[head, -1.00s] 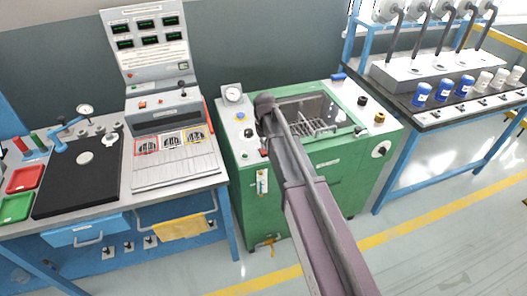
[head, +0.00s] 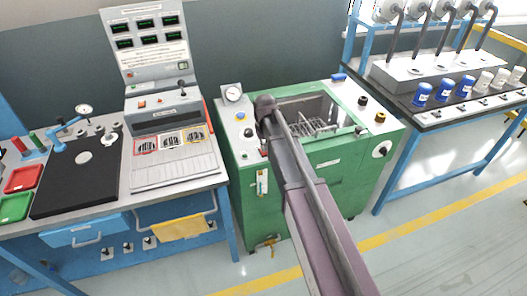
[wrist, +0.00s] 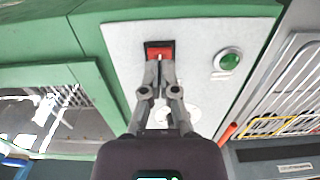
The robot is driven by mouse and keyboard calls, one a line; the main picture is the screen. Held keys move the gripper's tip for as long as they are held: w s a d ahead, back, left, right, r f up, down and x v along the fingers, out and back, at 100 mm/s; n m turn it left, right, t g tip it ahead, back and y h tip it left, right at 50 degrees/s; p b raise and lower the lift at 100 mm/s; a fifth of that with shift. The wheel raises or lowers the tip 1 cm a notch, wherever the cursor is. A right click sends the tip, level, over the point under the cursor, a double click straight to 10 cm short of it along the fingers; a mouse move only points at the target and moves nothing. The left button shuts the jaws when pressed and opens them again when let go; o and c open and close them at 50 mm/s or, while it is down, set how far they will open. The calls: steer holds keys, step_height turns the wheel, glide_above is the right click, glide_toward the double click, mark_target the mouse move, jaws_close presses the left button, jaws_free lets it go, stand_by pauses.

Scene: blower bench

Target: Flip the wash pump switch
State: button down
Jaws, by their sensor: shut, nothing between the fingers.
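A red rocker switch (wrist: 159,49) in a dark frame sits on the pale control panel (wrist: 122,42) of the green wash machine (head: 330,165). In the wrist view my gripper (wrist: 159,64) is shut and empty, with its fingertips right at the switch and overlapping its lower part. I cannot tell whether they touch it. The switch's label is not readable. In the head view the red switch (head: 264,153) shows small by the panel's front edge, and my arm hides most of the gripper.
A green round button (wrist: 229,60) sits beside the switch. The open wash basin with a wire rack (head: 318,124) lies to the right. A bench with a black mat stands left.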

mark_target(265, 153)
steer(key=shift+f+b, duration=0.7)
steer(key=shift+f, duration=0.05)
stand_by(0.7)
steer(key=shift+r, duration=0.15)
steer(key=shift+r+p, duration=3.4)
steer(key=shift+p, duration=0.15)
steer(key=s+d+m, duration=0.1)
steer(key=s+d, duration=0.5)
steer(key=s, duration=0.4)
steer(key=s+d+m, duration=0.2)
steer(key=s+d, duration=0.4)
steer(key=s, duration=0.4)
steer(key=shift+s, duration=0.35)
steer(key=shift+s, duration=0.1)
